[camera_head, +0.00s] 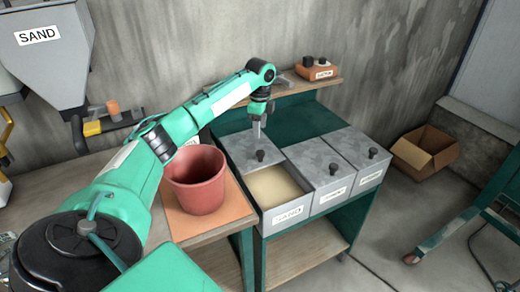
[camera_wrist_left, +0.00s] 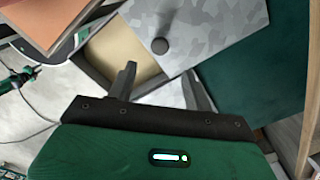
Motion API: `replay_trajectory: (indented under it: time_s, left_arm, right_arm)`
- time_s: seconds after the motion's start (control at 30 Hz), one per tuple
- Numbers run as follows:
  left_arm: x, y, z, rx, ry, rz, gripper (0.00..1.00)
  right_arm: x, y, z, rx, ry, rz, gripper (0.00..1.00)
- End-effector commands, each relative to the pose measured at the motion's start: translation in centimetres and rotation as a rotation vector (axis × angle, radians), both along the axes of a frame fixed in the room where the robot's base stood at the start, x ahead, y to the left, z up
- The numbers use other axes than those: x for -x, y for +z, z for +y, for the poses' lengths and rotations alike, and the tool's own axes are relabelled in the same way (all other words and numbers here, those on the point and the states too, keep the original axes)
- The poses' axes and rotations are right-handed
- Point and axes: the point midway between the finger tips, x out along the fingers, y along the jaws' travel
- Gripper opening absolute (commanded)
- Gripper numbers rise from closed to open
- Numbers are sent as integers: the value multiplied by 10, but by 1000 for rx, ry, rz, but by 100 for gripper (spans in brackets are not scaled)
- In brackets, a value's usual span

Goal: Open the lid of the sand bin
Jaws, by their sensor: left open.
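The sand bin (camera_head: 288,214) is the left one of a row of grey bins and has a label on its front. Its grey lid (camera_head: 240,149), with a black knob (camera_head: 260,155), is slid toward the back, so pale sand (camera_head: 271,187) shows in the front part. The lid (camera_wrist_left: 215,25) and its knob (camera_wrist_left: 160,46) also show in the left wrist view. My left gripper (camera_head: 257,133) is above the lid, behind the knob. My right gripper is not in view.
Two more lidded bins (camera_head: 320,174) (camera_head: 360,152) stand to the right. A red-brown pot (camera_head: 197,182) stands on the table left of the sand bin. A shelf (camera_head: 300,88) holds a small block behind. A cardboard box (camera_head: 424,150) is on the floor. A SAND hopper (camera_head: 50,55) hangs at upper left.

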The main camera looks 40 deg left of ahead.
Motion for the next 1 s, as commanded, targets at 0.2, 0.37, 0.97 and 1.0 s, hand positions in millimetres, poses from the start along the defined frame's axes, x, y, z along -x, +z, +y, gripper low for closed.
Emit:
replay_trajectory:
  time_s: [0.2, 0.37, 0.97, 1.0]
  left_arm:
    - [1, -48, 0, 0, 0, 4, 52]
    - [1, -77, 0, 0, -1, 3, 52]
    - [0, -103, 0, -1, -2, 0, 44]
    - [0, -103, 0, 0, -2, 0, 36]
  right_arm:
    - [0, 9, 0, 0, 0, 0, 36]
    - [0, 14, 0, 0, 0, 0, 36]
    - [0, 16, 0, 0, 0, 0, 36]
    - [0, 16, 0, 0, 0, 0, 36]
